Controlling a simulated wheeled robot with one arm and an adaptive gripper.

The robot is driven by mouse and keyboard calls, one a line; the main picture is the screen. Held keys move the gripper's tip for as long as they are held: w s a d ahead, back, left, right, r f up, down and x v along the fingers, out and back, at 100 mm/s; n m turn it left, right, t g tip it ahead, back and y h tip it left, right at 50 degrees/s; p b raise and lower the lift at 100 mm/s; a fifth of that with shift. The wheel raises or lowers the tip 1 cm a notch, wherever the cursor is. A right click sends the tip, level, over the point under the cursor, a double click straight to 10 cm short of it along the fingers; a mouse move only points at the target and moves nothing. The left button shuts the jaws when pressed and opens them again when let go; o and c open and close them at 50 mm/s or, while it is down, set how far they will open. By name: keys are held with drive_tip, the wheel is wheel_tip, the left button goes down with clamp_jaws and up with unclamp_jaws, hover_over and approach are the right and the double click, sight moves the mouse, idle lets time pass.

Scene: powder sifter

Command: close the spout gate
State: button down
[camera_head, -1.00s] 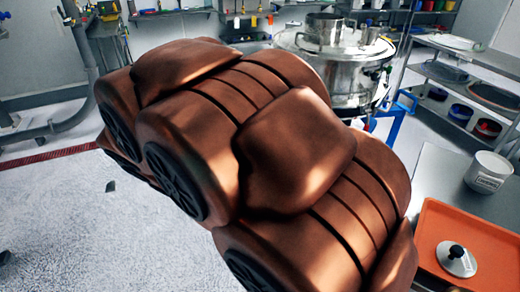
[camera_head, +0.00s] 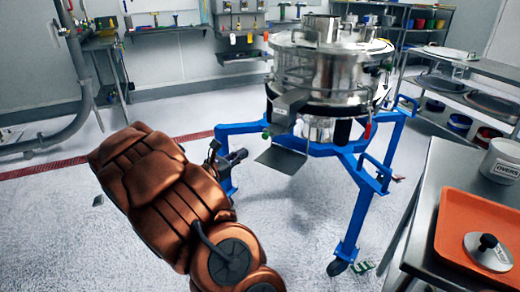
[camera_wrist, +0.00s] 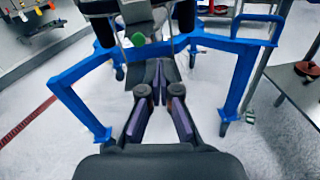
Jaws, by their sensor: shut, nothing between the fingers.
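The steel powder sifter (camera_head: 330,68) stands on a blue frame in the middle of the head view. A grey spout (camera_head: 289,108) juts from its front left side, with a dark sloping plate (camera_head: 281,159) below it. A small green knob (camera_head: 266,134) is beside the spout. It also shows in the wrist view (camera_wrist: 138,39), above and ahead of my fingers. I cannot tell the gate's exact position. My gripper (camera_wrist: 160,95) is shut and empty, facing the blue frame. In the head view its dark end lies left of the spout, partly hidden by my arm.
The blue frame's legs (camera_head: 352,225) and side bars surround the space below the sifter. A steel table (camera_head: 420,215) with an orange tray (camera_head: 450,215) and a white OVERS tub (camera_head: 503,160) is at right.

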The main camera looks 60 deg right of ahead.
sight(264, 137)
drive_tip(key=w+d+f+n+t, duration=0.1)
drive_tip(key=w+f+n+t, duration=0.1)
drive_tip(key=w+f, duration=0.1)
drive_tip(key=shift+h, duration=0.3)
drive_tip(key=d+b, duration=0.1)
drive_tip(key=d, duration=1.3)
drive_tip(key=shift+s+f, duration=0.1)
drive_tip(key=shift+d, duration=0.2)
